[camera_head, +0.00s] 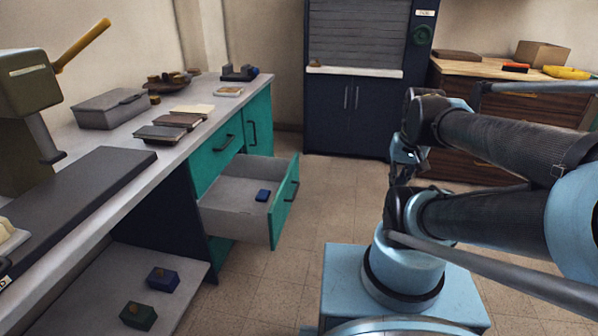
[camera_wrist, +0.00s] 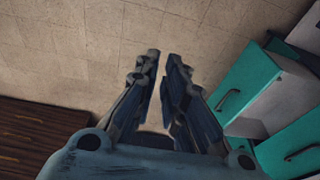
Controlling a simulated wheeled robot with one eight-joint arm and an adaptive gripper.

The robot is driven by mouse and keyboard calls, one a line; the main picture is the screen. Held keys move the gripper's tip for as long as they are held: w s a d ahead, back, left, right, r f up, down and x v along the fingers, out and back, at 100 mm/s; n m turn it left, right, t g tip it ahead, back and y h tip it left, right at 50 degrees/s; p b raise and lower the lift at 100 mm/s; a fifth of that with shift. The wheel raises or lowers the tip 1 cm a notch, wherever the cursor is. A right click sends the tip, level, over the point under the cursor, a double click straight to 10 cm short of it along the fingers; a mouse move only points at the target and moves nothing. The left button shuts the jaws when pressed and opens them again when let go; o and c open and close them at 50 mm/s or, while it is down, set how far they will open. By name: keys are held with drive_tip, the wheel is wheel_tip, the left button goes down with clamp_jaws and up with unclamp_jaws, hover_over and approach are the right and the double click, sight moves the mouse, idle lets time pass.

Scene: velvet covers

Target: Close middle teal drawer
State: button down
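The middle teal drawer (camera_head: 283,205) is pulled well out from the teal cabinet under the left counter. The drawer front has a dark handle. My gripper (camera_wrist: 163,60) shows in the wrist view with its two fingers apart and nothing between them. Tan floor tiles lie beyond the fingertips. In the head view my arm is to the drawer's right.
The teal drawer above (camera_head: 213,165) looks shut. The left counter holds a grey box (camera_head: 110,108), books (camera_head: 160,132) and a dark slab (camera_head: 80,210). A low shelf below holds small boxes (camera_head: 162,279). Tiled floor (camera_head: 330,200) is clear between drawer and arm. A dark cabinet (camera_head: 347,115) stands behind.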

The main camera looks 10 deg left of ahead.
drive_tip(key=w+a+r+m+y, duration=0.1)
drive_tip(key=w+a+r+m, duration=0.15)
drive_tip(key=w, duration=0.75)
drive_tip(key=w+a+r+m+y, duration=0.15)
drive_tip(key=w+a+m, duration=0.25)
drive_tip(key=w, duration=0.6)
drive_tip(key=w+a+r+m+y, duration=0.1)
drive_tip(key=w+a+m+y, duration=0.2)
drive_tip(key=w, duration=0.7)
drive_tip(key=w+a+f+m+g+y, duration=0.1)
drive_tip(key=w+a+f+m, duration=0.2)
drive_tip(key=w, duration=0.4)
drive_tip(key=w+a+f+m, duration=0.2)
drive_tip(key=w+a+f, duration=0.1)
drive_tip(key=w+f, duration=0.3)
drive_tip(key=m+y, duration=0.2)
drive_tip(key=m, duration=0.2)
approach(298, 160)
wheel_tip(298, 160, down, 3)
drive_tip(key=d, duration=0.1)
drive_tip(key=shift+g, duration=0.3)
drive_tip(key=shift+w+a, duration=0.15)
drive_tip(key=shift+a, duration=0.85)
drive_tip(key=shift+w+a, duration=0.1)
drive_tip(key=shift+a, duration=0.95)
